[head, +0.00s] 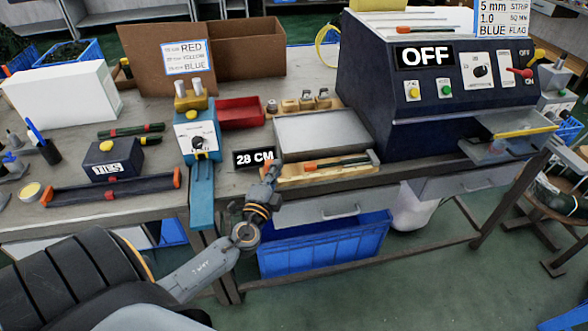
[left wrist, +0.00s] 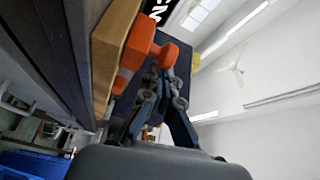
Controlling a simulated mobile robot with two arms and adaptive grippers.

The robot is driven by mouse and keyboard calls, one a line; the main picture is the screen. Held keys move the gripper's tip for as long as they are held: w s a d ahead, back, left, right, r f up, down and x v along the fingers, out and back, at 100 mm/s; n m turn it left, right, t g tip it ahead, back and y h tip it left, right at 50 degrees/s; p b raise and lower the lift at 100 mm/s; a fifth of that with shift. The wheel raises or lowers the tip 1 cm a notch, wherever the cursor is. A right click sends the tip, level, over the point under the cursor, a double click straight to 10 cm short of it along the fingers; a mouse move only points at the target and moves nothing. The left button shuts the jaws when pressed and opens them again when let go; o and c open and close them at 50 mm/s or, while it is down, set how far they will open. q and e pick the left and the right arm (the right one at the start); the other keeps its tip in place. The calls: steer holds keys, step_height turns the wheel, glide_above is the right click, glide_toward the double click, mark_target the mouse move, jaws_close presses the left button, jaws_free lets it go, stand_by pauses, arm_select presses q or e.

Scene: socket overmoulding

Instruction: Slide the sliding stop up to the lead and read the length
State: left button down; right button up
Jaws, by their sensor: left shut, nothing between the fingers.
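The wooden measuring board (head: 292,179) lies along the front edge of the bench. The orange sliding stop (head: 283,166) is near its left end. The lead (head: 340,162), dark with an orange-red left end, lies on the board to the right of the stop, with a grey block (head: 373,157) at the right end. A small gap seems to show between stop and lead. My left gripper (head: 274,170) is shut and empty at the stop's left side. In the left wrist view its fingers (left wrist: 163,82) are close beside the orange stop (left wrist: 150,52); contact is unclear. The right gripper is out of view.
A black sign (head: 255,158) reading 28 CM stands behind the board's left end. A grey tray (head: 322,134) is behind the board. The dark machine (head: 430,95) marked OFF stands to the right. A blue device (head: 197,140) stands to the left. A blue crate (head: 325,245) is below.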

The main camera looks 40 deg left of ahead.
arm_select(q)
steer(key=shift+s+a, duration=0.1)
steer(key=shift+a, duration=0.05)
steer(key=shift+s, duration=0.2)
steer(key=r+v, duration=0.1)
steer(key=v, duration=1.1)
steer(key=s+d+f+n+g+h+p, duration=0.15)
steer(key=s+f+g, duration=0.3)
steer(key=f, duration=1.05)
steer(key=s+f+n+g+h, duration=0.15)
steer(key=s+f+g, duration=0.3)
steer(key=f, duration=1.15)
steer(key=s+d+f+n+g+h, duration=0.1)
steer(key=s+d+f+n+g, duration=0.1)
steer(key=s+d+f, duration=0.2)
steer(key=s+d+f+n+g+h+p, duration=0.1)
steer(key=s+d+f, duration=0.4)
steer(key=s, duration=0.6)
steer(key=s+d+f+n+g+h, duration=0.1)
steer(key=s+d+f+n+g, duration=0.2)
steer(key=s+f, duration=0.4)
steer(key=shift+s+d+f+g+h+p, duration=0.3)
steer(key=shift+s+d+f+g+p, duration=0.1)
steer(key=shift+d+f+g, duration=0.4)
